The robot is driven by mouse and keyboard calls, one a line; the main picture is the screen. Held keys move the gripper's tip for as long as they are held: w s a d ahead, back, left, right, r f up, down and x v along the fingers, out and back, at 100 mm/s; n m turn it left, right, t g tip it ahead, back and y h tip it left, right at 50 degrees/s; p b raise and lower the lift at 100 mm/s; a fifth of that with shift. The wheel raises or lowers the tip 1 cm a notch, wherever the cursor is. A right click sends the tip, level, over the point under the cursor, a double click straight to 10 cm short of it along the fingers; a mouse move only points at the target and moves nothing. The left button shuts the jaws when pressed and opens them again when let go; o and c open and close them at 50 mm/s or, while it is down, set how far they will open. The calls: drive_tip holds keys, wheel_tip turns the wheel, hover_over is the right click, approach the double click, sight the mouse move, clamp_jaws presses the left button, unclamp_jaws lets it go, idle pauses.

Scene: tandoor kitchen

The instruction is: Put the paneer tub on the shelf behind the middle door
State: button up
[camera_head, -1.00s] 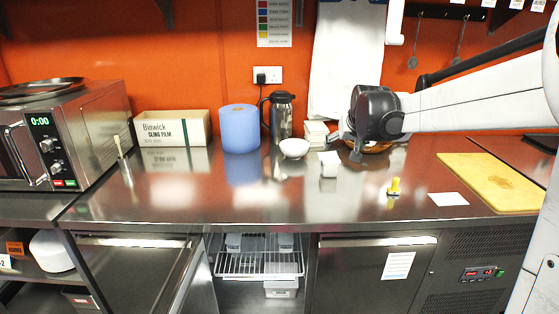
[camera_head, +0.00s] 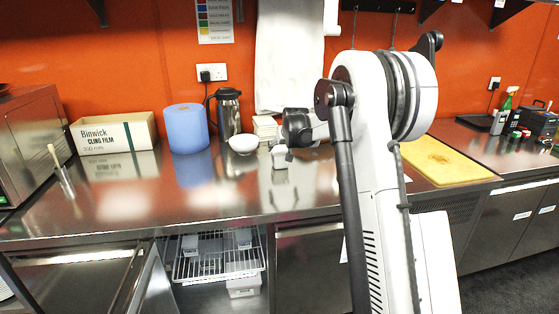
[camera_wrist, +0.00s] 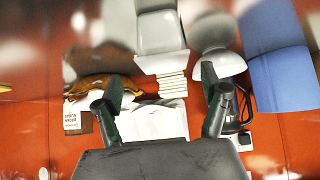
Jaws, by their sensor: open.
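The small white paneer tub (camera_head: 280,160) stands on the steel counter, right of the white bowl. It shows in the wrist view as a pale, boxy tub (camera_wrist: 160,32) near the top, beyond the fingertips. My gripper (camera_head: 288,153) is just above and beside the tub in the head view; its fingers are hard to make out there. In the wrist view my gripper (camera_wrist: 160,88) is open, with nothing held between its fingers. The middle door (camera_head: 152,285) stands open below the counter. Behind it is a wire shelf (camera_head: 215,268) with small grey tubs at its back.
The white bowl (camera_head: 243,144), flask (camera_head: 228,112), napkin stack (camera_head: 265,127) and blue roll (camera_head: 186,128) stand close left of or behind the tub. A cling film box (camera_head: 115,134) is farther left. The yellow board (camera_head: 440,160) lies right. The shelf's front is clear.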

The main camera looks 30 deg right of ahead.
sight(280, 151)
drive_tip(key=shift+a+b+x, duration=0.15)
drive_tip(key=shift+b+x, duration=0.05)
drive_tip(key=shift+x, duration=2.05)
drive_tip(key=shift+a+b+x, duration=0.15)
drive_tip(key=shift+b+x, duration=0.05)
drive_tip(key=shift+x, duration=2.05)
drive_tip(key=shift+w+r, duration=0.1)
drive_tip(key=shift+w, duration=0.05)
drive_tip(key=c, duration=1.6)
drive_tip(key=shift+r, duration=0.15)
